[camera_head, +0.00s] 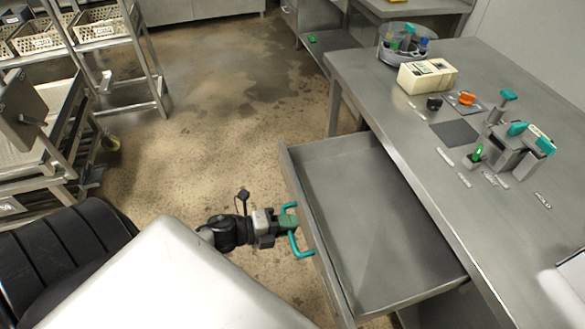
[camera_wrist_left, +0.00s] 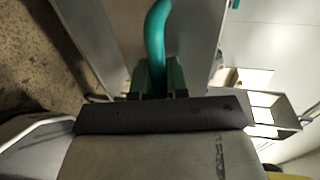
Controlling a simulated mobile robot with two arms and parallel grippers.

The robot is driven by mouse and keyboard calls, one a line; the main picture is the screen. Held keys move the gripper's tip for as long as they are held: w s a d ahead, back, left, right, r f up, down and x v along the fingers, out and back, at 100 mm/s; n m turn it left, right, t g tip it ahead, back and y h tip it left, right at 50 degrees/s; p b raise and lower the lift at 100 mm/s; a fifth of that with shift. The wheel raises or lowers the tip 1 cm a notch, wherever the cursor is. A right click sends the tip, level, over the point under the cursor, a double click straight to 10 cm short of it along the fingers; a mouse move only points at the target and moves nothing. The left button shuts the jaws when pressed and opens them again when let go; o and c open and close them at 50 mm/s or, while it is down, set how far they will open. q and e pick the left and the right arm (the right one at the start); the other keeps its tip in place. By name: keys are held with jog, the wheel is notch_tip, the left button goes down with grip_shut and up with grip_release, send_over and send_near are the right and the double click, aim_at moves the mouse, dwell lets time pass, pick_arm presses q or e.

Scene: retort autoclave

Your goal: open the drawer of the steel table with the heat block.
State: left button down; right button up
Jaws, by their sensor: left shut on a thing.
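The steel table (camera_head: 410,125) stands at the right, with a grey block assembly (camera_head: 508,150) with teal handles on its top; I cannot tell for sure that this is the heat block. Its drawer (camera_head: 365,220) is pulled well out to the left and looks empty inside. The drawer has a teal bar handle (camera_head: 297,246) on its front. My left gripper (camera_head: 283,220) is shut on this handle. In the left wrist view the teal handle (camera_wrist_left: 156,40) runs up from between the green fingers (camera_wrist_left: 157,78). My right gripper is not in view.
A cream box (camera_head: 427,76), a round holder with coloured caps (camera_head: 404,45) and small parts stand on the tabletop. A wheeled rack with baskets (camera_head: 100,30) stands at the upper left. The floor (camera_head: 225,110) between rack and drawer is clear.

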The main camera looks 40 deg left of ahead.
pick_arm(q)
jog(key=c, duration=1.1)
grip_release()
jog(key=v, duration=1)
jog(key=shift+s+a, duration=0.25)
jog(key=shift+s, duration=0.05)
